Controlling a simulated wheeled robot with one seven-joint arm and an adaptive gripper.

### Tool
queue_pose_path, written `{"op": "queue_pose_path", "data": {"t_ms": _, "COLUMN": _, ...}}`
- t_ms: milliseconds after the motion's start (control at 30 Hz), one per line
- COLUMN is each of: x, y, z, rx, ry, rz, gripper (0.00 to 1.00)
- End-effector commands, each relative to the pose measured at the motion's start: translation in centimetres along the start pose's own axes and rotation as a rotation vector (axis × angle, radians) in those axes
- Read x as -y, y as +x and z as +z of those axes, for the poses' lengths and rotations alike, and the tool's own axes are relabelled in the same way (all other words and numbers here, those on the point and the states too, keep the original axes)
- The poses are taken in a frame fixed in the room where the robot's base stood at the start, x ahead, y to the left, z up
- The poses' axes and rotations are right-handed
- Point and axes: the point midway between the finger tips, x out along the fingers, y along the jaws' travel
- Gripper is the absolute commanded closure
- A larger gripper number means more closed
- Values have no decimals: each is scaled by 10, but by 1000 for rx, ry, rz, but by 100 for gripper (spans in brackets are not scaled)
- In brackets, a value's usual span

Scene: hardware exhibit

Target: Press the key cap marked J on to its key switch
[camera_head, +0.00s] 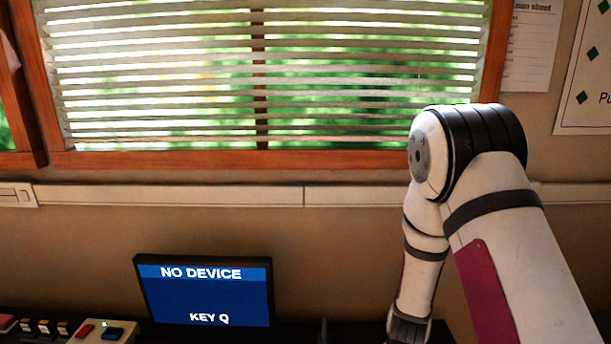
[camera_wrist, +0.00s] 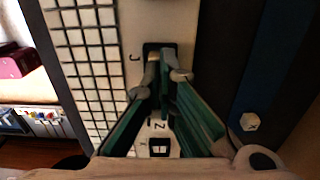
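In the wrist view my gripper (camera_wrist: 161,66) has its two green fingers pointing up the picture, with tips close together at a dark square socket (camera_wrist: 158,47). A letter J (camera_wrist: 133,57) is printed on the pale panel just left of this socket. A narrow tan surface shows between the fingertips; I cannot tell whether it is a held cap or part of a finger. The fingers hide most of the socket's lower part. The head view does not show the fingers.
A grid of cream squares (camera_wrist: 90,60) lies left of the panel. Another socket (camera_wrist: 159,147) is below, marked with a letter. In the head view a screen (camera_head: 205,291) reads NO DEVICE, KEY Q; a box with red and blue buttons (camera_head: 103,332) stands left of it.

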Motion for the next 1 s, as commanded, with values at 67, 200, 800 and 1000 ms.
{"op": "queue_pose_path", "data": {"t_ms": 67, "x": 0, "y": 2, "z": 0, "rx": 0, "ry": 0, "rz": 1, "gripper": 100}}
{"op": "queue_pose_path", "data": {"t_ms": 200, "x": 0, "y": 4, "z": 0, "rx": 0, "ry": 0, "rz": 0, "gripper": 100}}
{"op": "queue_pose_path", "data": {"t_ms": 800, "x": 0, "y": -17, "z": 0, "rx": 0, "ry": -1, "rz": -2, "gripper": 100}}
{"op": "queue_pose_path", "data": {"t_ms": 1000, "x": -1, "y": -28, "z": 0, "rx": 0, "ry": 0, "rz": -1, "gripper": 100}}
